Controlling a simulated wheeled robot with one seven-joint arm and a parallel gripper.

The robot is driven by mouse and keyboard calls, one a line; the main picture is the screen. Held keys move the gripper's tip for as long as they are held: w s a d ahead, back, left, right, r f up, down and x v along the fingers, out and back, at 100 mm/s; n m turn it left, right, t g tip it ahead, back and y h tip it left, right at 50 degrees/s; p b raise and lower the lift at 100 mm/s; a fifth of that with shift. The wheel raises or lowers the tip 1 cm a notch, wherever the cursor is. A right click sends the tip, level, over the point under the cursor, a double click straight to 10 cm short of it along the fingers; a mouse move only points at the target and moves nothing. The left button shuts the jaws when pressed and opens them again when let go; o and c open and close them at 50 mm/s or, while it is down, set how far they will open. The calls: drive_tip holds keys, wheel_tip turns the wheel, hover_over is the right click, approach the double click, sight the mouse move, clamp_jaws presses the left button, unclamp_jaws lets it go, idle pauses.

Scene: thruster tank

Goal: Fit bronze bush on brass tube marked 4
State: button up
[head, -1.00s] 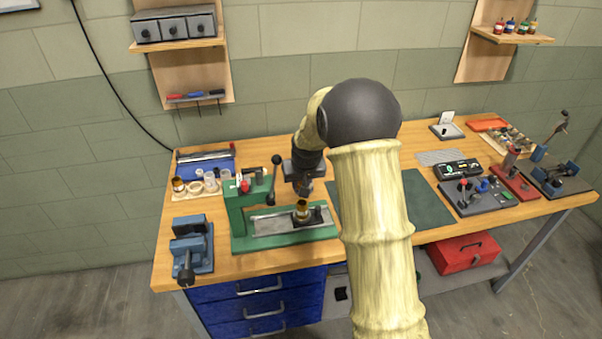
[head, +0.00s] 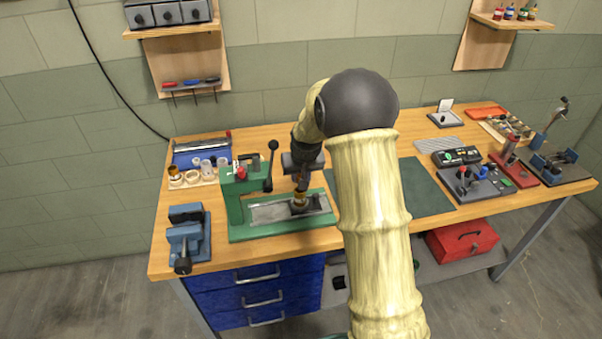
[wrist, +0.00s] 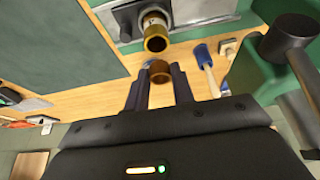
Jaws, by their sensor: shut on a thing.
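The brass tube (wrist: 156,42) stands upright in a dark holder on the grey slide of the green press (head: 236,206). A pale label with a mark is on its side, too small to read. In the head view the tube (head: 299,201) shows just below my gripper (head: 301,185). In the wrist view my gripper (wrist: 159,82) is shut on the bronze bush (wrist: 160,69), a short ring between the fingertips. The bush appears apart from the tube's rim in this view. My fingers hide the bush in the head view.
The press lever with its black knob (head: 272,146) rises just left of my gripper. A blue vise (head: 187,240) stands at the front left. A dark green mat (head: 425,189) lies to the right.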

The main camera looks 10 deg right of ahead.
drive_tip(key=shift+f+b, duration=1.25)
drive_tip(key=shift+f, duration=0.8)
drive_tip(key=o, duration=1.1)
drive_tip(key=shift+c, duration=0.2)
drive_tip(key=shift+r, duration=0.1)
drive_tip(key=b+v, duration=0.1)
drive_tip(key=v, duration=1.6)
drive_tip(key=shift+b, duration=0.35)
drive_tip(key=shift+s, duration=0.1)
